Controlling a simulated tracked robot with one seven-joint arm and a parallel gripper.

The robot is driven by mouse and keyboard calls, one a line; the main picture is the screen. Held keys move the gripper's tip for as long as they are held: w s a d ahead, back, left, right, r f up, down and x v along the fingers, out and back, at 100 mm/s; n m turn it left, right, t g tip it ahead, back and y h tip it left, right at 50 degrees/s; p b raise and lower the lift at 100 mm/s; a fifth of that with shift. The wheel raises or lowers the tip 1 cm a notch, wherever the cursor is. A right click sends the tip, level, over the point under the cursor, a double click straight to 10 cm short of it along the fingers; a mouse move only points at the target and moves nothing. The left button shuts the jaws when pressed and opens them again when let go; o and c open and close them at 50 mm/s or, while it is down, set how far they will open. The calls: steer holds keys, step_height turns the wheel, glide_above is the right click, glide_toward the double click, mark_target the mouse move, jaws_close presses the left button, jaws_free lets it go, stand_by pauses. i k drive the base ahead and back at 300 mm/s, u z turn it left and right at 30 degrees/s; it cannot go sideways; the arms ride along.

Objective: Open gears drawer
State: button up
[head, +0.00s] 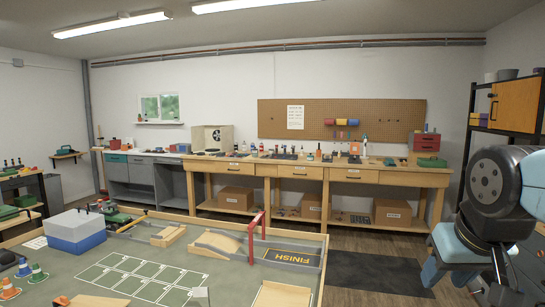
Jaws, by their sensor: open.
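The long wooden workbench (400,178) stands against the back wall. Its front has a left drawer (235,167), a middle drawer (299,171) and a right drawer (358,176), each with a dark handle. All three look shut. Their small labels are too small to read, so I cannot tell which is the gears drawer. My gripper (472,283) hangs at the lower right, close to the camera and far from the bench. It is open, with nothing seen between its fingers, and is partly cut off by the frame's edge.
A low track table (135,255) with a red gate (257,236), ramps and a blue-white box (76,231) fills the left foreground. A dark mat (372,272) lies on open floor before the bench's right part. A black shelf rack (466,150) stands at the right.

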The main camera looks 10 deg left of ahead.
mark_target(292, 171)
steer(key=z, duration=0.4)
steer(key=i, duration=6.1)
steer(key=u, duration=0.85)
